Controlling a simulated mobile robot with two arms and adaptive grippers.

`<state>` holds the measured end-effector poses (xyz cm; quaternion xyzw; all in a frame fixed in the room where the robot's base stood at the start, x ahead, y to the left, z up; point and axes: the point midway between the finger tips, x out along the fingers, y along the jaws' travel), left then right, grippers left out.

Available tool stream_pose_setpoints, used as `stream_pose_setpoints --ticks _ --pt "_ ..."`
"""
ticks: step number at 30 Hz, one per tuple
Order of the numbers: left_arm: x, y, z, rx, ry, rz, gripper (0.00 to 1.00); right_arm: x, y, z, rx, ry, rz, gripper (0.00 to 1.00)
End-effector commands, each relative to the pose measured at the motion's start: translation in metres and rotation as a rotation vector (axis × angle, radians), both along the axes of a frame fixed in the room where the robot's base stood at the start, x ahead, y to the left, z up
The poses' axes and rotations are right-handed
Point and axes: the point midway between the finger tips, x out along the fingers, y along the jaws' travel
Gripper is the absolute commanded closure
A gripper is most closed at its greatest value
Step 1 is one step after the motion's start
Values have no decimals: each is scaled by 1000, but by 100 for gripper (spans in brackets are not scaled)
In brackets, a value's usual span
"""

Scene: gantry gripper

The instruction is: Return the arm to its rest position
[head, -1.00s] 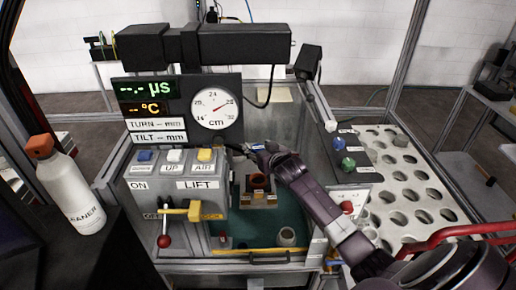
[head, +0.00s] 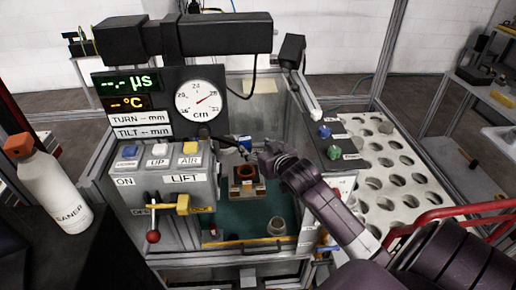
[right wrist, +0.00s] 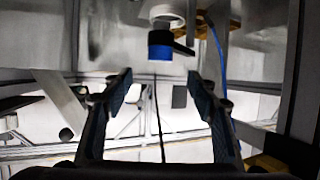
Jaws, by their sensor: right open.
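My right arm comes in from the lower right in the head view and reaches over the gantry machine's tank. Its right gripper (head: 258,152) is near the lift control box (head: 165,190), above and behind the brown block with a round orange-rimmed hole (head: 246,172). In the right wrist view the two fingers of the right gripper (right wrist: 160,110) stand wide apart with nothing between them. A blue-tipped cylinder (right wrist: 161,42) hangs beyond the fingers, apart from them. My left gripper is not in view.
A white perforated rack (head: 390,215) and a panel with coloured knobs (head: 335,140) stand at right. A red rail (head: 440,213) runs near my arm. A white bottle (head: 55,185) stands at left. A red-knobbed lever (head: 153,236) and small cup (head: 277,227) are in front.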

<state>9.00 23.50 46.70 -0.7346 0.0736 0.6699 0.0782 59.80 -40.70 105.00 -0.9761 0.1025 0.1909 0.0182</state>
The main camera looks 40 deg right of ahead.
Motion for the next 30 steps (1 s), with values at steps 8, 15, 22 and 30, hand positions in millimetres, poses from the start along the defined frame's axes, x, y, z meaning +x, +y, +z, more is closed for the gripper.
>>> stream_pose_setpoints --ticks 8,15,22,30 --pt "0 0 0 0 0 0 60 -8 2 3 1 0 0 47" --pt "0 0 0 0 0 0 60 -8 2 3 1 0 0 47" --pt "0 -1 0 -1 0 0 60 -9 3 1 1 6 1 47" --pt "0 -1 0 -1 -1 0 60 -79 67 -77 -15 261 75 47"
